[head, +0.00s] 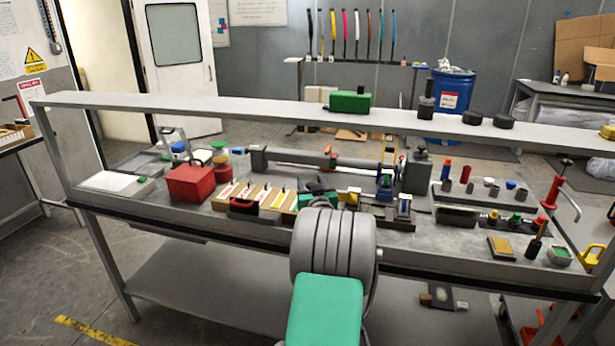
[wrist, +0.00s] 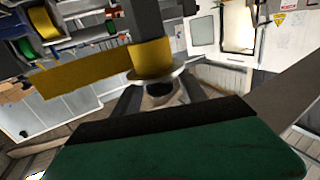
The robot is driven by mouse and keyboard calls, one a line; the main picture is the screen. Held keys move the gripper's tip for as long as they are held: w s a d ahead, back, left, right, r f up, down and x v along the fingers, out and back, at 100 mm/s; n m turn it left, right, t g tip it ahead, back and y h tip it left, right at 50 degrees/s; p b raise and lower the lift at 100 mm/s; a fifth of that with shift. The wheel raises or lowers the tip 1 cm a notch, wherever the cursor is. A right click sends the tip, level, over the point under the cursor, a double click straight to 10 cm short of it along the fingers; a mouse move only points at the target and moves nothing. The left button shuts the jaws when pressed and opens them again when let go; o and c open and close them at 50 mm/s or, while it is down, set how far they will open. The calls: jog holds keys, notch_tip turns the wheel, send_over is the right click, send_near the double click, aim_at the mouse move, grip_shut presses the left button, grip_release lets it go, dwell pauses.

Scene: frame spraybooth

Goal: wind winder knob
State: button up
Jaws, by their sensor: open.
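In the wrist view a yellow crank bar (wrist: 88,82) runs in from the left to a yellow round part (wrist: 150,58) with a pale flange below it. I take this for the winder's crank and knob. My gripper (wrist: 160,98) is open, its two grey fingers on either side of a dark round end just below the flange. I cannot tell whether the fingers touch it. In the head view a small yellow part (head: 351,197) shows beside the winder, just beyond my arm. My arm hides most of the gripper there.
The workbench (head: 460,235) is crowded. A red box (head: 190,183) and several labelled cartons stand left of my arm. A blue-based machine (head: 385,190) and small bottles stand to the right. A raised grey shelf (head: 250,115) spans the bench and carries a green box (head: 350,101).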

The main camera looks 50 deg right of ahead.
jog(key=shift+x, duration=0.95)
grip_shut()
